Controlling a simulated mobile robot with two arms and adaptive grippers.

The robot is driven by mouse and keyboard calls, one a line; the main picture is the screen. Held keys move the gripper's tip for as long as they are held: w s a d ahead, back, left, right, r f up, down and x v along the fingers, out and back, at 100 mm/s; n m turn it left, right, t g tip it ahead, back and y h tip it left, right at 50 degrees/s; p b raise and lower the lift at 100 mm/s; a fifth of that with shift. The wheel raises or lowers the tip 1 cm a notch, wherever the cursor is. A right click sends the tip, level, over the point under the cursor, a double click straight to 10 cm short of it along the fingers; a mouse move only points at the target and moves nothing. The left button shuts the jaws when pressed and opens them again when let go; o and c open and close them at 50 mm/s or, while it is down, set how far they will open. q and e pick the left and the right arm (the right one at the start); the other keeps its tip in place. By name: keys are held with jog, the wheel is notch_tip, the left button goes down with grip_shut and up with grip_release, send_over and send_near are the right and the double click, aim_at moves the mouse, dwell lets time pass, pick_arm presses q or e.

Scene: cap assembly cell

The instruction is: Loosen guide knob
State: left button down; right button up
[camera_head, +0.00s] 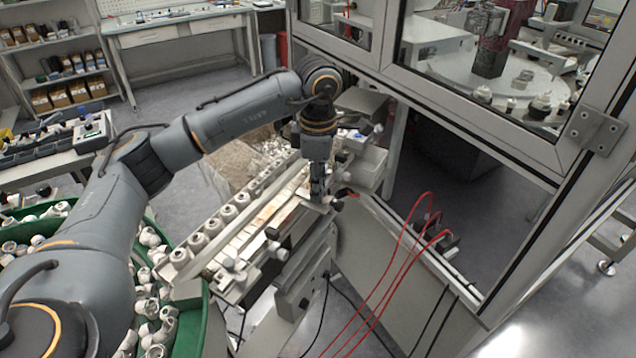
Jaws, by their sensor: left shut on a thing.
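My left gripper (317,197) points down at the upper right end of a sloping feed track (245,243). Its fingers are shut at a small guide knob there, which the fingers hide almost wholly. Other pale guide knobs stand along the track's near side, one at its lower part (228,262) and one nearer the middle (272,233). A row of white caps (212,226) lies along the track's far side. My right gripper is not in view.
A framed machine enclosure (480,120) with windows stands close on the right. Red hoses (405,250) arc up beside it. A green bin (190,325) of white parts lies at the lower left. Shelves (55,70) and a workbench (185,30) stand at the back, with open floor before them.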

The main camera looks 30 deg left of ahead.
pick_arm(q)
jog(key=c, duration=1)
grip_release()
notch_tip(320, 180, up, 12)
jog(key=shift+r, duration=0.1)
